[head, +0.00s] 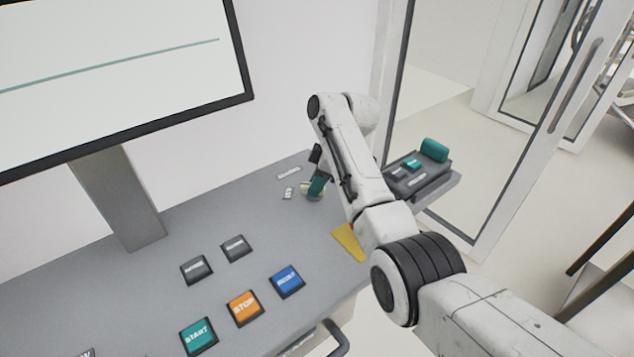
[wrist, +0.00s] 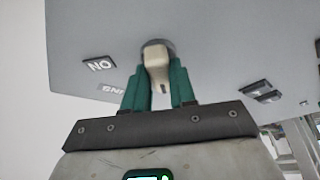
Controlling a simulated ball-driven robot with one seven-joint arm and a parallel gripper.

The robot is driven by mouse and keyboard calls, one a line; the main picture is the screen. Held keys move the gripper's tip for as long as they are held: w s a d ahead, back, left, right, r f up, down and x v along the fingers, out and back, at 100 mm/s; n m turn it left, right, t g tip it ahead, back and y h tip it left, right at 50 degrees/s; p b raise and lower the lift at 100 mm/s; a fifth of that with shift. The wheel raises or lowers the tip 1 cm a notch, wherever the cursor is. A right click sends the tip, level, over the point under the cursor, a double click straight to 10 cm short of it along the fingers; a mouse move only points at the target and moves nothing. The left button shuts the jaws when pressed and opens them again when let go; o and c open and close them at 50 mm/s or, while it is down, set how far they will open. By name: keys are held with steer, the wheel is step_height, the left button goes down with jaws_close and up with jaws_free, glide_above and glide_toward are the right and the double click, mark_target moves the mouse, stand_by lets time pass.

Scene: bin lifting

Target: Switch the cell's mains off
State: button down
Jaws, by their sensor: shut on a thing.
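The mains switch is a cream knob (wrist: 156,62) on a dark round base on the grey console. My gripper (wrist: 160,88) is shut on the knob, one green finger on each side. It also shows in the head view (head: 316,186), at the console's far right part. The fingers hide part of the knob.
Start (head: 199,337), stop (head: 244,308) and blue (head: 287,281) buttons sit near the front of the console, with two dark buttons behind. A yellow patch (head: 349,241) lies under my arm. A monitor (head: 115,75) rises at left.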

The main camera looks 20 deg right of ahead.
steer(key=shift+s+f, duration=0.15)
steer(key=shift+f, duration=0.25)
steer(key=c, duration=1.3)
jaws_free()
steer(key=o, duration=0.4)
steer(key=shift+r, duration=0.15)
steer(key=shift+r, duration=0.1)
steer(key=b+v, duration=0.2)
steer(key=v, duration=0.8)
steer(key=shift+r, duration=0.3)
